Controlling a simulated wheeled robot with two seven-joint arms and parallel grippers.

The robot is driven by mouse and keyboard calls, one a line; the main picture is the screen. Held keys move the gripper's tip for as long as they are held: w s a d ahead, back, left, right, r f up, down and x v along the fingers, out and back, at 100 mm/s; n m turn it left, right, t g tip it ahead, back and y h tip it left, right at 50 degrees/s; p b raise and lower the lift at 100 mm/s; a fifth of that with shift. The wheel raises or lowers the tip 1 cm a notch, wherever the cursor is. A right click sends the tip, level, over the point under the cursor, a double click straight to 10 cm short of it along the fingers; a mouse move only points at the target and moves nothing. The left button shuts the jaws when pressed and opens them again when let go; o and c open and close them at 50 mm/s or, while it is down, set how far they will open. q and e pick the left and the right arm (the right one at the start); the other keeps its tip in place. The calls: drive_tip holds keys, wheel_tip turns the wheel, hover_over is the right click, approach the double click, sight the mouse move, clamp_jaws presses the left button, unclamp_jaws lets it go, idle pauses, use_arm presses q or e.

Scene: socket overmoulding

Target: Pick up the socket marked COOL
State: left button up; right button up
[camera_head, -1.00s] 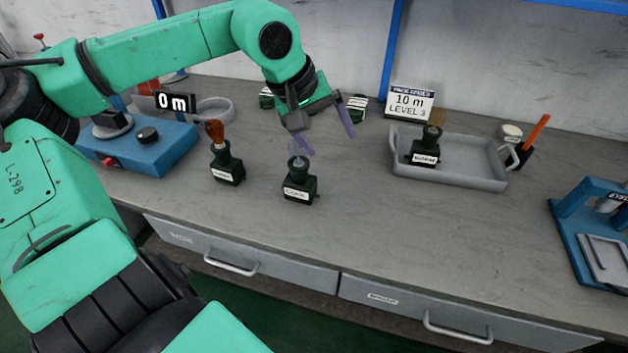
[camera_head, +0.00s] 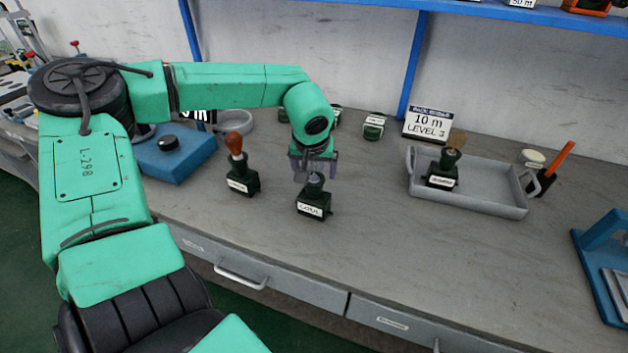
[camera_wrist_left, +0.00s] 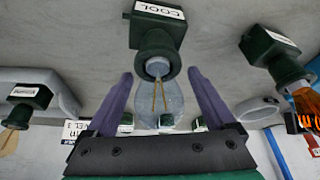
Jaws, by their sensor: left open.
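The socket marked COOL (camera_head: 314,205) is a dark green block with a white label, standing upright on the bench; it also shows in the left wrist view (camera_wrist_left: 157,32). A clear glass piece with thin wires (camera_wrist_left: 158,98) extends from its collar. My left gripper (camera_head: 315,165) is open just above and behind the socket in the head view. In the left wrist view its purple fingers (camera_wrist_left: 160,76) lie on either side of the glass, with the socket body beyond the tips. My right gripper is not in view.
A socket with an orange-brown bulb (camera_head: 241,180) stands left of the COOL one. A grey tray (camera_head: 490,204) holding another socket (camera_head: 443,172) is to the right. A sign (camera_head: 427,124) and small green blocks stand behind. A blue machine (camera_head: 178,155) is at left. The front bench is clear.

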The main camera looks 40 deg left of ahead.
use_arm(q)
drive_tip(key=shift+r, duration=0.1)
clamp_jaws()
